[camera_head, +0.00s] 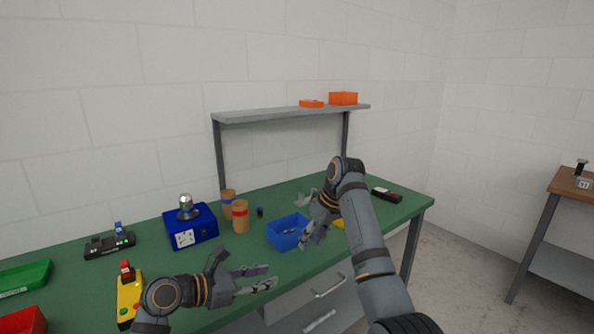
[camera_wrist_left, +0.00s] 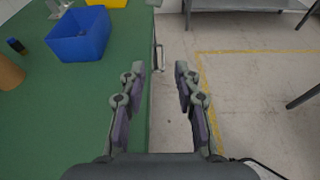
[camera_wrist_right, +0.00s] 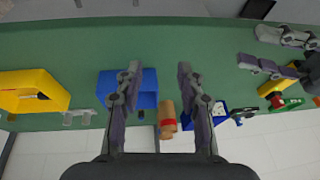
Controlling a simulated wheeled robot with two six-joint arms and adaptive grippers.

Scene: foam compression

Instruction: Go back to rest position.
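My left gripper (camera_head: 262,279) is above the front edge of the green table (camera_head: 350,207). In the left wrist view its fingers (camera_wrist_left: 160,74) are spread, with only the table edge and floor beyond them. My right gripper (camera_head: 308,238) is over the table, close to the right side of the blue bin (camera_head: 283,233) in the head view. In the right wrist view its fingers (camera_wrist_right: 159,72) are spread and nothing is between the tips. The blue bin (camera_wrist_right: 144,98) lies beyond them there. Whether the right fingers touch the bin cannot be told.
Two brown cylinders (camera_head: 240,217) and a blue device (camera_head: 190,229) stand left of the bin. A yellow button box (camera_head: 129,298) is near my left arm. A yellow bin (camera_wrist_right: 30,92) is partly hidden in the head view. A shelf (camera_head: 280,114) stands behind.

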